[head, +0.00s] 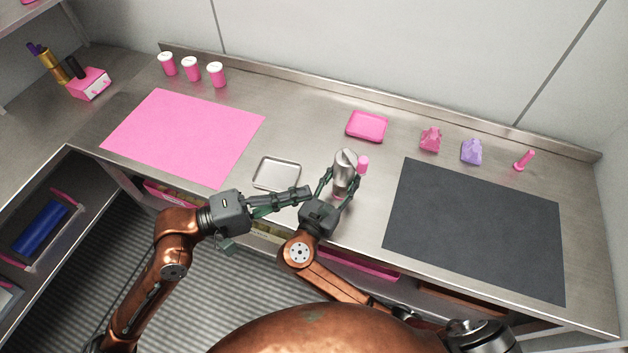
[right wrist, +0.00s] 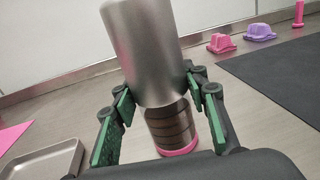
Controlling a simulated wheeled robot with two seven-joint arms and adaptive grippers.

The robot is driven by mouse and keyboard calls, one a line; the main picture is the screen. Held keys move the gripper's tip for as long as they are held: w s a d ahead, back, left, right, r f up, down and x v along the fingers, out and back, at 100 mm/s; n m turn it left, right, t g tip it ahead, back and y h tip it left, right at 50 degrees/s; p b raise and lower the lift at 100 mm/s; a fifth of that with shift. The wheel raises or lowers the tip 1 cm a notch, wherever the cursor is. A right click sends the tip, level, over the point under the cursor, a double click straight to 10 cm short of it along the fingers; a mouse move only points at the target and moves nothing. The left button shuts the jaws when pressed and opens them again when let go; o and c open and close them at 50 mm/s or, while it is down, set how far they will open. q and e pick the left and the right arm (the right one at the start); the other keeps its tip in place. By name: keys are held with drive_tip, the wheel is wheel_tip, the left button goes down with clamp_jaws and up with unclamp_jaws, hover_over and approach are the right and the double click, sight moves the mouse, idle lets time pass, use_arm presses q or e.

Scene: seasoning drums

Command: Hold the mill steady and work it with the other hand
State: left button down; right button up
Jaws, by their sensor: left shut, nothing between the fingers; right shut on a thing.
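The silver mill (head: 344,172) stands at the middle of the counter near its front edge. In the right wrist view its metal body (right wrist: 150,55) rises above a dark banded lower part and a pink base (right wrist: 178,150). A pink knob (head: 363,163) shows beside its top; I cannot tell how it joins the mill. My right gripper (head: 340,187) is shut on the mill, with green-padded fingers (right wrist: 160,105) on either side of it. My left gripper (head: 306,194) is shut and empty, to the left of the mill and close to the right gripper.
A metal tray (head: 276,174) lies just behind my left gripper. A pink tray (head: 367,126), a pink bag-like item (head: 430,139), a purple one (head: 471,151) and three pink-sided cups (head: 191,69) stand farther back. A pink mat (head: 185,135) and dark mat (head: 474,230) lie flat.

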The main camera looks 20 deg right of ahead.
idle(0.3)
drive_tip(key=o, duration=1.6)
drive_tip(key=shift+c, duration=0.2)
